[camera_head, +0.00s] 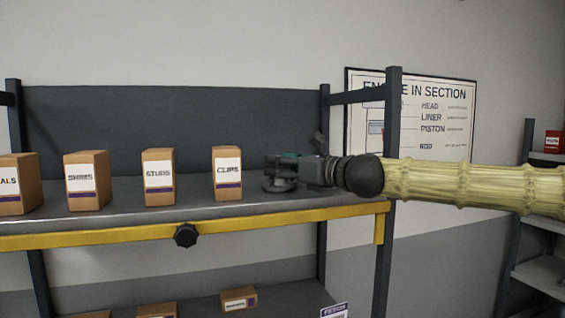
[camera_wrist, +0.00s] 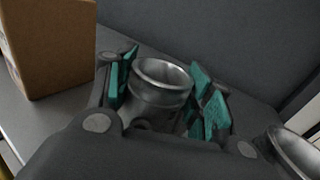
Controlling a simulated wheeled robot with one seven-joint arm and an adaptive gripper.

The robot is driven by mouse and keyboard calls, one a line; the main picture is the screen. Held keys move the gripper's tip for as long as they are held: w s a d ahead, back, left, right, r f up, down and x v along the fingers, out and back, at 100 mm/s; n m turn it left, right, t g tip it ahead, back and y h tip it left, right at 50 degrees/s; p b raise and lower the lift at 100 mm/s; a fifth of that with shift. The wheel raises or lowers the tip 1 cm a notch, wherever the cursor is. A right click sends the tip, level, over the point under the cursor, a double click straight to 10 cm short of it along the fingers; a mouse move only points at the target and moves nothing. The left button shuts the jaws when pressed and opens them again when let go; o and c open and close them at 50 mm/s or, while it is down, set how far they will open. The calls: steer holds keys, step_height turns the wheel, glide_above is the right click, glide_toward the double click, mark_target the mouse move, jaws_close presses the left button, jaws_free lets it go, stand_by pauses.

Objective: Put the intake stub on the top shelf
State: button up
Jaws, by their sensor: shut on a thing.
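The intake stub (camera_wrist: 160,92) is a grey metal tube with a bright open rim, upright between the teal finger pads in the wrist view. My gripper (camera_wrist: 165,95) is shut on it, with pads on both sides. In the head view my gripper (camera_head: 288,160) reaches in from the right over the right end of the top shelf (camera_head: 130,219). The stub's dark round base (camera_head: 280,186) shows below the fingers, at or just above the shelf surface; I cannot tell whether it touches. The fingers hide much of the stub.
A row of cardboard boxes stands on the top shelf; the CLIPS box (camera_head: 227,174) is nearest, just left of my gripper. A dark upright post (camera_head: 387,240) rises at the shelf's right end. Another metal ring-shaped piece (camera_wrist: 296,150) shows at the wrist view's right edge.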

steer(key=shift+s+f, duration=0.15)
steer(key=o, duration=1.2)
steer(key=shift+o, duration=0.2)
steer(key=b+v, duration=0.2)
steer(key=v, duration=0.4)
steer(key=shift+s+d+b, duration=0.1)
steer(key=shift+d+b, duration=0.05)
steer(key=shift+b, duration=0.15)
steer(key=shift+b+v, duration=0.7)
steer(key=shift+v, duration=2.15)
